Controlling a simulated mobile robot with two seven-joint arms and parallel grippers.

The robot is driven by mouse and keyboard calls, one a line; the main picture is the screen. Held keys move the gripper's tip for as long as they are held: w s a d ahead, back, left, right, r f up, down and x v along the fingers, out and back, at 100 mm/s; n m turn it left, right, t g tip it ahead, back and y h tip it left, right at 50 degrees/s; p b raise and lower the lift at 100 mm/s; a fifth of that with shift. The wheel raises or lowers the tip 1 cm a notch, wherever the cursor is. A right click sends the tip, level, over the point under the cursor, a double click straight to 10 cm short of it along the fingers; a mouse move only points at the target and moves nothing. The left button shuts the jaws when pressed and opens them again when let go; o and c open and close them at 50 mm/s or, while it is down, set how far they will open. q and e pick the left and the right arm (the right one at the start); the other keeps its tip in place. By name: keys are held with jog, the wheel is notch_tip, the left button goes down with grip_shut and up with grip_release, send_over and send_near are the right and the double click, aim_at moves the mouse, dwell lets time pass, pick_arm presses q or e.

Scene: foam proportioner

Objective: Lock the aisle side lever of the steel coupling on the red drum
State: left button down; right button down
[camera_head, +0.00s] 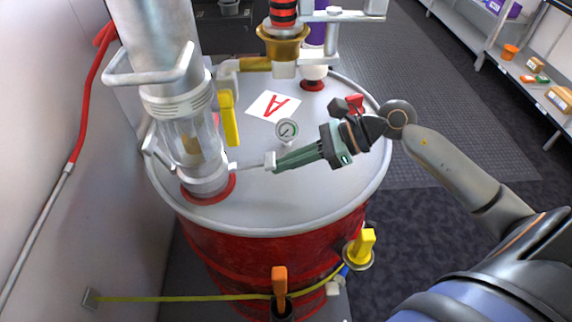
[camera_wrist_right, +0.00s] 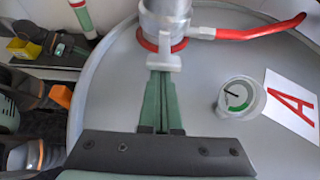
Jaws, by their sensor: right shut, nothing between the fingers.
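The red drum (camera_head: 262,252) stands upright with a grey lid. The steel coupling (camera_head: 190,108) rises from the left of the lid over a red ring, and its base also shows in the wrist view (camera_wrist_right: 165,17). The aisle side lever (camera_head: 251,164) is pale and sticks out right from the coupling's foot; its end block shows in the wrist view (camera_wrist_right: 164,61). My right gripper (camera_head: 277,161) is shut with nothing between its fingers. Its tips are at the lever's end block; I cannot tell whether they touch.
A gauge (camera_head: 287,131) and a card marked A (camera_head: 273,107) are on the lid near the gripper. A yellow handle (camera_head: 229,118) stands beside the coupling. A brass fitting (camera_head: 283,42) rises at the back. The wall is close on the left; the aisle floor is open on the right.

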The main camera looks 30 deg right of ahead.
jog(key=shift+w+a+r+b, duration=0.1)
jog(key=shift+r+b, duration=0.2)
jog(key=shift+r, duration=0.35)
jog(key=shift+w+a+r+b, duration=0.1)
jog(key=shift+r+b, duration=0.15)
jog(key=shift+r, duration=0.4)
pick_arm(q)
jog(key=shift+a+f+b, duration=0.15)
jog(key=shift+f+b, duration=0.2)
jog(key=shift+f, duration=0.6)
pick_arm(e)
jog(key=shift+w+a+r, duration=0.1)
jog(key=shift+a+r, duration=0.25)
jog(key=shift+r, duration=0.35)
jog(key=shift+w+a+r, duration=0.1)
jog(key=shift+a+r, duration=0.2)
jog(key=shift+r, duration=0.35)
pick_arm(q)
jog(key=shift+r, duration=0.1)
pick_arm(e)
jog(key=shift+r, duration=0.15)
